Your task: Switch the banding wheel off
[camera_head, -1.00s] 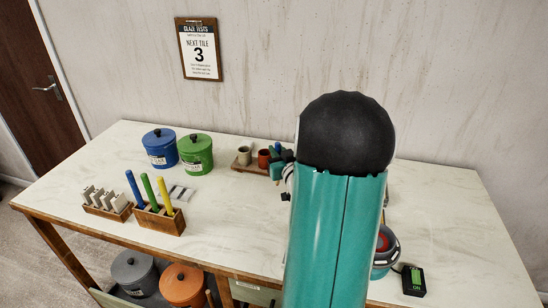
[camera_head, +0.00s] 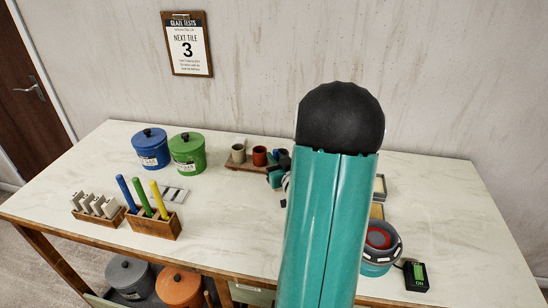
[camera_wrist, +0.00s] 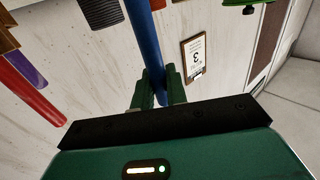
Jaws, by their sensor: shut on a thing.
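The banding wheel (camera_head: 380,240) stands on the table at the right, just beside my arm, which partly hides it. It has a red centre, a grey rim and a teal base. A black switch box (camera_head: 415,276) sits right of it, showing a green ON. My gripper (camera_head: 277,175) is left of my arm, near the small cups and well away from the switch. In the wrist view my gripper (camera_wrist: 161,92) is shut on a blue rod (camera_wrist: 152,45). The rod's far end is out of view.
Blue (camera_head: 151,150) and green (camera_head: 187,153) lidded jars stand at the back left. A wooden rack (camera_head: 153,226) holds blue, green and yellow sticks. Cups stand on a wooden tray (camera_head: 240,167) behind my gripper. The table's front right is clear around the switch box.

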